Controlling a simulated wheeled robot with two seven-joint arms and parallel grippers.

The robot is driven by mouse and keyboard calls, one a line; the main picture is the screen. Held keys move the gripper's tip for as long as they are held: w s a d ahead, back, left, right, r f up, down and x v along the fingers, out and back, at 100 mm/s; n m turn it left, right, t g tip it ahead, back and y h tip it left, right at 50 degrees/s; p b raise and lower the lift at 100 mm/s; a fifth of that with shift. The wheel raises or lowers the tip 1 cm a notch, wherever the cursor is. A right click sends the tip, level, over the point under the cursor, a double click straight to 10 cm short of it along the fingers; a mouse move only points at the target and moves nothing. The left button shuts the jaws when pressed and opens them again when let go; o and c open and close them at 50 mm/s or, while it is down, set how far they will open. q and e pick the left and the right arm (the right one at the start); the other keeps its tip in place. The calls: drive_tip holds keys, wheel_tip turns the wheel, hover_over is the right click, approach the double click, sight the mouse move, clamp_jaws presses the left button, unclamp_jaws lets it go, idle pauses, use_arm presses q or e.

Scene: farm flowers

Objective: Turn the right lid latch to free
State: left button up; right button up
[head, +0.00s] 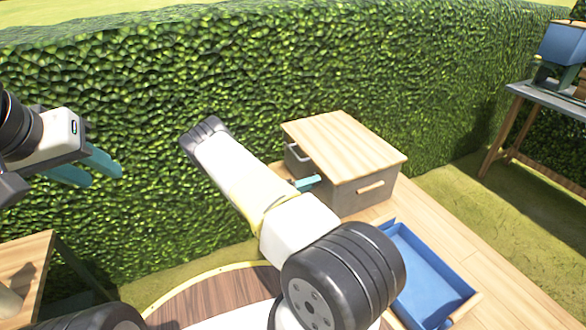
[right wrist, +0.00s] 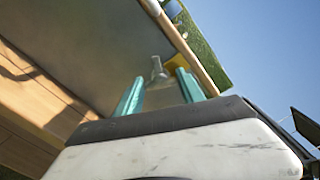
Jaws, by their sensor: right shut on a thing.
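The box (head: 362,198) is grey with a light wooden lid (head: 345,142) and stands on a plank surface. My right gripper (head: 307,183) is at the box's left side, mostly hidden behind my own arm. In the right wrist view its two teal fingers (right wrist: 160,90) stand either side of a small grey latch (right wrist: 157,69) on the grey box wall and are shut on it. A yellow piece (right wrist: 176,63) shows just beside the latch, near the lid edge. The latch is hidden in the head view. My left gripper (head: 93,168) hangs open and empty at the far left, away from the box.
A blue tray (head: 432,277) lies in front of the box on the planks. A table (head: 548,97) with a blue device (head: 563,45) stands at the right. A wooden table (head: 24,262) is at lower left. A tall hedge (head: 250,60) runs behind the box.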

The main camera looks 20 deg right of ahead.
drive_tip(key=n, duration=0.5)
drive_tip(key=shift+f, duration=0.15)
idle(0.6)
drive_tip(key=o, duration=1.4)
drive_tip(key=shift+c, duration=0.2)
drive_tip(key=shift+a, duration=0.15)
drive_tip(key=a, duration=0.7)
drive_tip(key=shift+s+a, duration=0.25)
drive_tip(key=shift+a, duration=0.05)
